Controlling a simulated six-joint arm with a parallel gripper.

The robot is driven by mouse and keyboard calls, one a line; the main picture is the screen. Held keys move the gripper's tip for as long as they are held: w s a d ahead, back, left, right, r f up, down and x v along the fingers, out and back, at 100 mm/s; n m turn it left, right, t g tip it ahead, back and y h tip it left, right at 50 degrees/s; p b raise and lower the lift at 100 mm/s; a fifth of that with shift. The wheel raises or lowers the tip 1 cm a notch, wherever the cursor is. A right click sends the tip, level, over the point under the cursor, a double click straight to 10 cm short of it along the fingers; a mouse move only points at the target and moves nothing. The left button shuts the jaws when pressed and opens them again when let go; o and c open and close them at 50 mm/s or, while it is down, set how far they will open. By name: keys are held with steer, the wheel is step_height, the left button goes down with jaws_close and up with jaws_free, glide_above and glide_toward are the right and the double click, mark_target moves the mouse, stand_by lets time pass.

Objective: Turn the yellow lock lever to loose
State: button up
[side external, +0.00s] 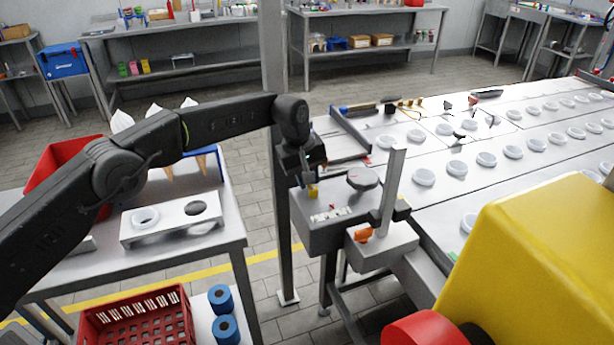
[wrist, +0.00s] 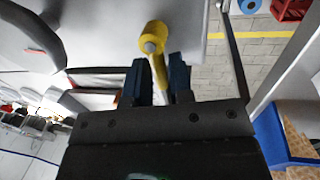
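The yellow lock lever (side external: 313,191) is at the upper left of a grey machine box (side external: 322,238) in the side view. In the wrist view the lever (wrist: 153,38) has a round hub with a pale centre, and its arm runs down between my two fingers. My gripper (side external: 311,176) is right at the lever in the side view. In the wrist view my gripper (wrist: 163,72) is open, with a finger on each side of the lever's arm and narrow gaps beside it. Whether either finger touches the lever is unclear.
A grey upright post (side external: 392,190) and an orange knob (side external: 363,233) are on the box's right. A tall grey column (side external: 272,130) stands close behind my wrist. A side table (side external: 215,238) holds a plate with two round openings.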

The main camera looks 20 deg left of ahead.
steer(key=o, duration=0.3)
steer(key=r, duration=0.4)
steer(key=s+a+r, duration=0.1)
steer(key=r, duration=0.8)
steer(key=shift+s+a+r, duration=0.3)
steer(key=shift+s+a, duration=0.1)
steer(key=s+a+r+m+t, duration=0.1)
steer(key=s+a+r+m, duration=0.1)
steer(key=s+a+r, duration=0.45)
steer(key=s+a+r+m+t, duration=0.15)
steer(key=s+a+r, duration=0.25)
steer(key=s+r, duration=0.4)
steer(key=s+a+f+m, duration=0.1)
steer(key=s+f, duration=0.3)
steer(key=s, duration=0.4)
steer(key=s+a+f+m+t+y, duration=0.1)
steer(key=s+a+f+m, duration=0.1)
steer(key=s, duration=0.6)
steer(key=s+a+f+m, duration=0.2)
steer(key=s+f, duration=0.3)
steer(key=s, duration=0.3)
steer(key=shift+s+a+f+t+y, duration=0.15)
steer(key=shift+s+a+f, duration=0.05)
steer(key=shift+a, duration=0.15)
steer(key=shift+s+a+f+t+y, duration=0.1)
steer(key=shift+s+a+f+y, duration=0.1)
steer(key=shift+a, duration=0.15)
